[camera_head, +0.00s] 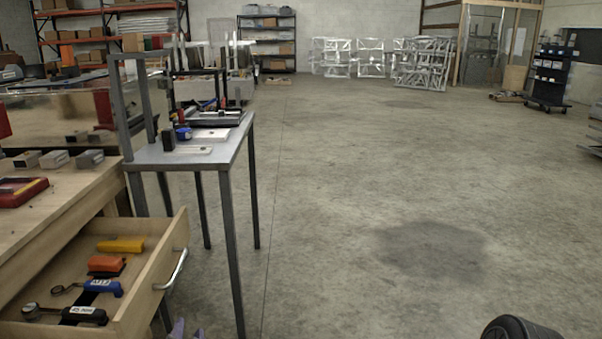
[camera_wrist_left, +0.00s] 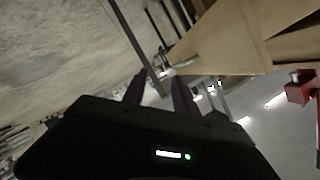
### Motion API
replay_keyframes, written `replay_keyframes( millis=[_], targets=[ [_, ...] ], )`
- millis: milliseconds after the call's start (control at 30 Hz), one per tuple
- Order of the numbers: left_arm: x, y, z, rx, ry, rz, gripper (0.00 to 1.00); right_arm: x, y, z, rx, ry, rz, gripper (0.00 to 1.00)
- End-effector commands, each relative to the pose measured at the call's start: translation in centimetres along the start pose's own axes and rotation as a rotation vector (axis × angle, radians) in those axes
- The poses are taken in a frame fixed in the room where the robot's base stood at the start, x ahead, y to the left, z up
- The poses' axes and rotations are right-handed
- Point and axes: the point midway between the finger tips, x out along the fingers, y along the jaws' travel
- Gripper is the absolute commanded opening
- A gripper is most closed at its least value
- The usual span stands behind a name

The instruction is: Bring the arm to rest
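My left gripper (camera_head: 185,331) shows only as small tips at the bottom edge of the head view, just right of the open drawer (camera_head: 160,262) and below its metal handle (camera_head: 172,268). In the left wrist view, its two dark fingers (camera_wrist_left: 158,90) stand apart with nothing seen held between them. The gripper appears clear of the drawer. My right gripper is not in either view.
The drawer holds a yellow item (camera_head: 121,245), an orange item (camera_head: 106,264) and gauges with blue (camera_head: 97,287) and black (camera_head: 84,314) bodies. A grey metal table (camera_head: 222,156) stands beyond. The concrete floor to the right is clear.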

Motion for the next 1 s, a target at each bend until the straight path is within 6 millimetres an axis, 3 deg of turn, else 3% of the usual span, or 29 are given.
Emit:
replay_keyframes(
  millis=[167,267,367,467,600,800,1000],
  targets=[
    [-0.1,3.4,-0.3,-0.176,0.002,0.126,0.34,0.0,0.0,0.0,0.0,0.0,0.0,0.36],
    [-0.4,6.7,0.2,-0.293,-0.029,0.234,0.34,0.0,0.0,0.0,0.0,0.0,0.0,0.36],
    [-1.1,11.4,2.2,-0.424,-0.117,0.375,0.34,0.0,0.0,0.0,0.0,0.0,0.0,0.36],
    [-2.9,17.1,5.6,-0.555,-0.275,0.527,0.34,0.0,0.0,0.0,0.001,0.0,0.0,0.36],
    [-7.5,24.5,12.0,-0.696,-0.576,0.696,0.34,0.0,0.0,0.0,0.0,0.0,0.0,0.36],
    [-14.1,30.4,18.9,-0.749,-0.895,0.819,0.34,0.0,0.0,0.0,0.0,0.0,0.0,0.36],
    [-20.0,33.8,24.6,-0.749,-1.102,0.885,0.34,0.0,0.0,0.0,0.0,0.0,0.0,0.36]
  ],
)
